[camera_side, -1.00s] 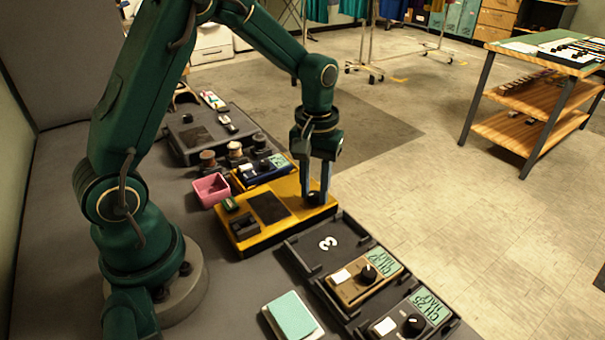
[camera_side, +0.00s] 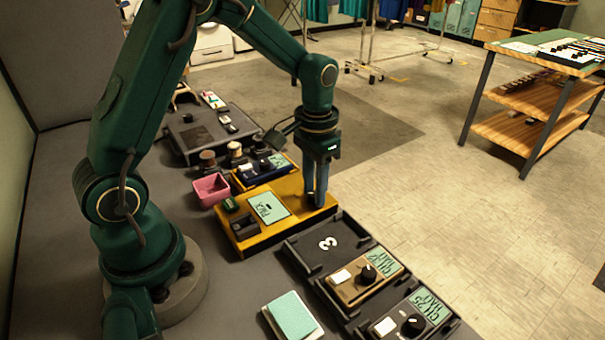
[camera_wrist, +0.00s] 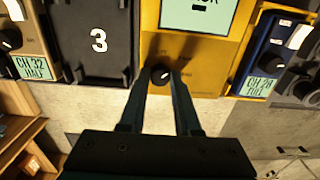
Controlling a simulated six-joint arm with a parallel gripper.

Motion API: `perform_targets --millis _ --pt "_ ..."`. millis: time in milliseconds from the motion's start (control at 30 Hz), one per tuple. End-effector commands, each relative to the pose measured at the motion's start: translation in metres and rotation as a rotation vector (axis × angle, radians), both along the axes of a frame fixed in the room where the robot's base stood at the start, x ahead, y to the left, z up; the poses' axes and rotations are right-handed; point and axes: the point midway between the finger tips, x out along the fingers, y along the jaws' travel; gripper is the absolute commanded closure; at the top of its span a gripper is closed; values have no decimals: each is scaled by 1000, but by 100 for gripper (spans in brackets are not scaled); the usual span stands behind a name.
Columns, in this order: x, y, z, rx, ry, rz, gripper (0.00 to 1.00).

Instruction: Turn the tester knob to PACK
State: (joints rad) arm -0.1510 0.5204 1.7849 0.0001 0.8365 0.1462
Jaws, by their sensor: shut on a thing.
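The yellow tester (camera_side: 282,232) lies on the grey bench in the side view, and its body also shows in the wrist view (camera_wrist: 212,52). My gripper (camera_side: 316,200) points straight down at the tester's right end. In the wrist view its fingers are shut on the black tester knob (camera_wrist: 160,75). The knob is hidden by the fingers in the side view, and its small dial labels are too blurred to read.
A black tray marked 3 (camera_side: 328,243) lies just right of the tester, with a tan pack (camera_side: 352,286) and another pack beyond. A blue pack (camera_side: 256,172) stands behind the tester. A pink box (camera_side: 211,190) and a mint-topped block (camera_side: 293,315) are nearby.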

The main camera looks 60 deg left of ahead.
Motion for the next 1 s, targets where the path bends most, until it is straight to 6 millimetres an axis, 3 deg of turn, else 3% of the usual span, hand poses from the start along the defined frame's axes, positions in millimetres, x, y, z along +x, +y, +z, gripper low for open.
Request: perform_targets --millis 367,400,467,500,800,1000 --pt "0 0 1 0 -2 -5 100" --pt "0 0 1 0 -2 -5 65" --pt "0 0 1 0 -2 -5 42" --pt "0 0 1 0 -2 -5 38" --pt "0 0 2 0 -2 -5 38" --pt "1 0 25 1 -6 -5 38"
